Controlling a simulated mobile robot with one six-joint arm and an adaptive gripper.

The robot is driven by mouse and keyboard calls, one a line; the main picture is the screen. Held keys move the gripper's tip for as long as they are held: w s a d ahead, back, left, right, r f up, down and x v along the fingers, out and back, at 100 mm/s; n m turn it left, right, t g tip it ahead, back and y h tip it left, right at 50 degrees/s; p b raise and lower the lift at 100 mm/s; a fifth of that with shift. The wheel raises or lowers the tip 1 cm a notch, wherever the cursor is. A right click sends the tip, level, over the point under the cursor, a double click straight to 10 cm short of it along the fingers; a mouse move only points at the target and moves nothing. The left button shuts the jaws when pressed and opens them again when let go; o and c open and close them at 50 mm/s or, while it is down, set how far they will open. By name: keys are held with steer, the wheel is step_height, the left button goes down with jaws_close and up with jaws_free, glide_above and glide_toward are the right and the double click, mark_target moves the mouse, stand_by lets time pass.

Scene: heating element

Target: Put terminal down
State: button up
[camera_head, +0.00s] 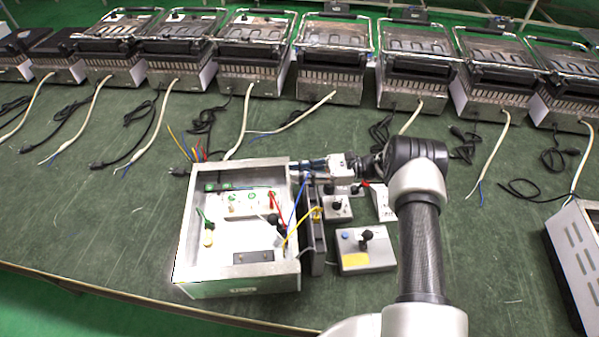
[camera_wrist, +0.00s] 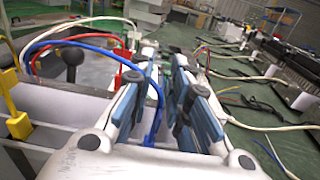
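My gripper (camera_head: 303,166) is at the top right corner of an open metal box. In the wrist view its two blue-padded fingers (camera_wrist: 162,75) stand apart with a visible gap. A blue cable (camera_wrist: 159,100) arcs over from the left and runs down through or below that gap; whether it touches the fingers I cannot tell. A red terminal (camera_wrist: 130,78) is close to the left finger, and a yellow terminal (camera_wrist: 17,124) sits on the edge at the far left. The blue cable (camera_head: 298,205) also shows in the head view.
The open box (camera_head: 186,268) holds wiring and small parts. Small control boxes (camera_head: 365,256) stand to its right, close to my arm. Loose cables (camera_head: 160,125) and a row of grill-like heaters (camera_head: 330,88) lie behind. The green table (camera_head: 130,205) is clear at left.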

steer(key=shift+o, duration=0.5)
steer(key=shift+r, duration=0.1)
steer(key=d, duration=1.2)
steer(key=s+a+r+n+h, duration=0.2)
steer(key=s+r+h, duration=0.1)
steer(key=r, duration=0.4)
steer(key=s+a+r+n+g+h, duration=0.1)
steer(key=s+a+r+n+h, duration=0.15)
steer(key=r, duration=0.55)
steer(key=s+a+r+n+h, duration=0.1)
steer(key=s+r+n+h, duration=0.2)
steer(key=r, duration=0.4)
steer(key=s+r+n+t+h, duration=0.2)
steer(key=s+r+n+h, duration=0.3)
steer(key=s, duration=0.7)
steer(key=s+d+n+t+h, duration=0.4)
steer(key=s+d+n, duration=0.1)
steer(key=s, duration=0.7)
steer(key=shift+s+f+t, duration=0.15)
steer(key=shift+f+t, duration=0.25)
